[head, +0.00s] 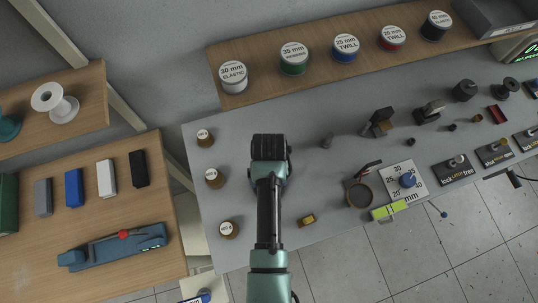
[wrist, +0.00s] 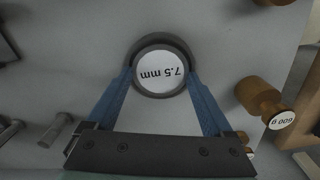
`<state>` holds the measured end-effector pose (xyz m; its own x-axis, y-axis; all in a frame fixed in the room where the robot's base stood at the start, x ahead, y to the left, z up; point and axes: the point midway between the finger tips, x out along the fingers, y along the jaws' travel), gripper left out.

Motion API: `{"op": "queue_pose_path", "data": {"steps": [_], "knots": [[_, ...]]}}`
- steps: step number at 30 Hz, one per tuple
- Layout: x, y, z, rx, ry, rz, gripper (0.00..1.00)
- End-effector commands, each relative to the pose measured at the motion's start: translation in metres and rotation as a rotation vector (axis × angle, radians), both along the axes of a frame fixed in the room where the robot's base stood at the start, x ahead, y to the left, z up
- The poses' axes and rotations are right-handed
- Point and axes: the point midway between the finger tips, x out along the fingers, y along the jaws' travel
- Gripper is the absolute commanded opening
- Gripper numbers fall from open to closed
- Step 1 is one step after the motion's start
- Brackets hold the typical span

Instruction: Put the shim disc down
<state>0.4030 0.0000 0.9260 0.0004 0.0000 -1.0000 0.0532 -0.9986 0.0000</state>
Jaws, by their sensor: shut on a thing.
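The shim disc (wrist: 161,62) is round with a dark rim and a white face marked "7.5 mm", upside down in the wrist view. My gripper (wrist: 160,80) has its two blue fingers shut on opposite sides of the disc. The disc is over the grey table (head: 222,118), which also fills the wrist view's background. I cannot tell whether its underside touches the table. In the head view my arm's end is above the left part of the table and hides the fingers and the disc.
A wooden weight marked "600 g" (wrist: 257,95) stands right of the disc in the wrist view. Three wooden weights (head: 213,180) line the table's left edge in the head view. A brass block (head: 307,220) lies right of my arm. Labelled spools (head: 293,62) stand on the back shelf.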

Motion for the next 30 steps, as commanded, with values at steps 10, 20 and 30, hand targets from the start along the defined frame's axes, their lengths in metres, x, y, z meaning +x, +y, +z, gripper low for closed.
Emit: {"op": "queue_pose_path", "data": {"steps": [10,20,30], "knots": [[-0.002,0.000,-0.010,0.000,0.002,0.000,1.00],[-0.002,0.000,0.012,0.000,0.001,0.000,1.00],[0.001,0.000,0.088,0.000,-0.005,0.000,1.00]]}}
